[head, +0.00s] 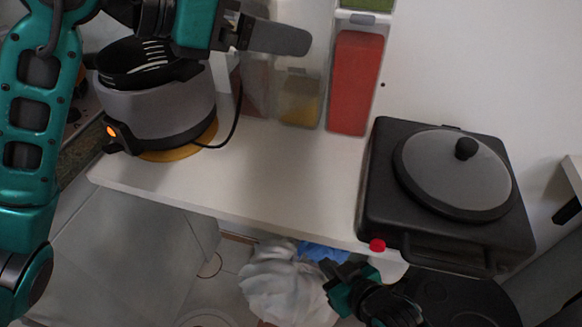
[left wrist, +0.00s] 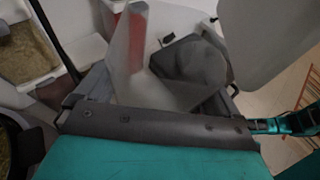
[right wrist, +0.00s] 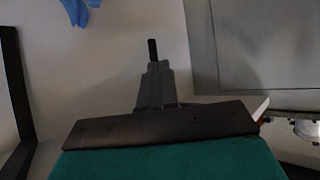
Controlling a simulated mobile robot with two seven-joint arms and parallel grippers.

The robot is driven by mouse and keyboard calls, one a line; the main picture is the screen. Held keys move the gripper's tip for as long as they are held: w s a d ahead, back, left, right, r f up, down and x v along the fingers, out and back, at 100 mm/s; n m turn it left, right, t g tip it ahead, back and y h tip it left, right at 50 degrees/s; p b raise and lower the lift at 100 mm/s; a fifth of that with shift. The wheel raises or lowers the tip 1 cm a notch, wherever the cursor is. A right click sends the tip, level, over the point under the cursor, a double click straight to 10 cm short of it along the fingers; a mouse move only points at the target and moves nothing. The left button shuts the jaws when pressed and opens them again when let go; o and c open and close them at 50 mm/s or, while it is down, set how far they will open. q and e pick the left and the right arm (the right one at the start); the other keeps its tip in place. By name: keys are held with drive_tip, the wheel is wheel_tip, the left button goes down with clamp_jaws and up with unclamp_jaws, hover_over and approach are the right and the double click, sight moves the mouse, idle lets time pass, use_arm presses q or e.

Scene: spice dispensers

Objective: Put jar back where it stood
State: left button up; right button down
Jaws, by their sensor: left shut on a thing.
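My left gripper (head: 275,38) is at the top of the head view, in front of the clear dispensers on the wall. It is shut on a clear jar, whose pale see-through walls show between the fingers in the left wrist view (left wrist: 150,85). In the head view a clear container (head: 257,88) shows just below the gripper; I cannot tell for sure that it is the held jar. Beside it are a container with yellow contents (head: 299,98) and a tall red-filled one (head: 357,82). My right gripper (head: 338,278) is low, before the counter edge; its fingers look together and empty (right wrist: 152,75).
A grey cooker (head: 160,110) with a black basket stands on the counter's left, its cord trailing right. A black grill (head: 400,200) with a round lid (head: 455,175) stands on the right. The white counter (head: 280,180) between is clear. A white bag (head: 285,285) is below.

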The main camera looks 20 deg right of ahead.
use_arm(q)
wheel_tip(320, 180, down, 19)
drive_tip(key=b, duration=0.2)
drive_tip(key=shift+f, duration=0.2)
use_arm(e)
drive_tip(key=shift+w+a+f, duration=0.15)
drive_tip(key=shift+w+a, duration=0.15)
drive_tip(key=shift+a, duration=0.25)
use_arm(q)
drive_tip(key=shift+f, duration=0.15)
drive_tip(key=o, duration=0.9)
drive_tip(key=shift+a, duration=0.1)
drive_tip(key=shift+o, duration=0.2)
drive_tip(key=v, duration=1.2)
use_arm(e)
drive_tip(key=shift+f, duration=0.1)
